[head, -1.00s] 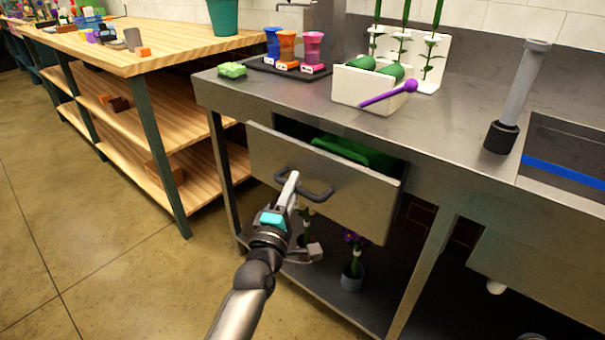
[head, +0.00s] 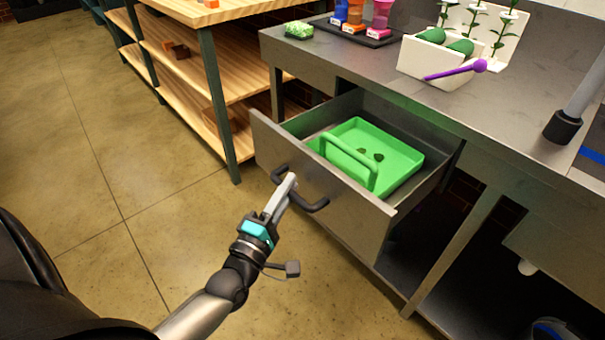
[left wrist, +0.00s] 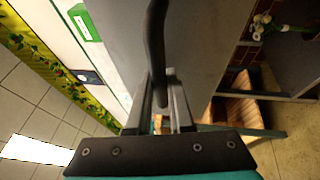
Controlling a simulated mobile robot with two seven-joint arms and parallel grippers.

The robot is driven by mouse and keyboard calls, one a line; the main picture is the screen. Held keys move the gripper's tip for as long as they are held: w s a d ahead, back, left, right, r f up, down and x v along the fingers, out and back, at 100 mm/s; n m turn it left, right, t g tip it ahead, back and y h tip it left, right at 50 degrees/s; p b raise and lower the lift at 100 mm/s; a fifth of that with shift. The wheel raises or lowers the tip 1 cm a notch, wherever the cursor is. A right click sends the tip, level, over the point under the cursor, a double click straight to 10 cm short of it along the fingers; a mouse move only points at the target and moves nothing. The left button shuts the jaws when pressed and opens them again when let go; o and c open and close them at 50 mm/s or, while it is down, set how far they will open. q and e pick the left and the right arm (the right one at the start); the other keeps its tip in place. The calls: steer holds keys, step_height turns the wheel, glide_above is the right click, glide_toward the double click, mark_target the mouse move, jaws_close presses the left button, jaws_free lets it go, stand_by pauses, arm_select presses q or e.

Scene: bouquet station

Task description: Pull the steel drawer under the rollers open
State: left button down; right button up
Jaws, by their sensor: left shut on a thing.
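The steel drawer (head: 325,205) under the counter stands well out from the frame. Inside it lies a green tray with a handle (head: 405,162), with two small dark spots on its floor. My left gripper (head: 290,184) is shut on the dark bar handle (head: 316,206) on the drawer front. In the left wrist view the handle (left wrist: 156,40) runs down between the two fingers (left wrist: 160,100), against the grey drawer front (left wrist: 200,45). My right gripper is not in view. No rollers can be made out clearly.
The steel counter (head: 370,65) above holds a white box (head: 425,62), a purple stick (head: 455,71), a green sponge (head: 299,30) and coloured cups on a dark tray. A wooden shelf unit (head: 190,95) stands at the left. The floor (head: 90,130) before the drawer is clear.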

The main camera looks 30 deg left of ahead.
arm_select(q)
steer(key=shift+s+a, duration=0.2)
steer(key=shift+s, duration=0.4)
steer(key=shift+s+a, duration=0.2)
steer(key=shift+s, duration=0.35)
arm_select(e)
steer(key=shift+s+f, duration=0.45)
arm_select(q)
steer(key=c, duration=0.8)
jaws_free()
steer(key=s+f+p, duration=0.2)
steer(key=s, duration=1.3)
steer(key=shift+d+f, duration=0.3)
steer(key=shift+d, duration=0.1)
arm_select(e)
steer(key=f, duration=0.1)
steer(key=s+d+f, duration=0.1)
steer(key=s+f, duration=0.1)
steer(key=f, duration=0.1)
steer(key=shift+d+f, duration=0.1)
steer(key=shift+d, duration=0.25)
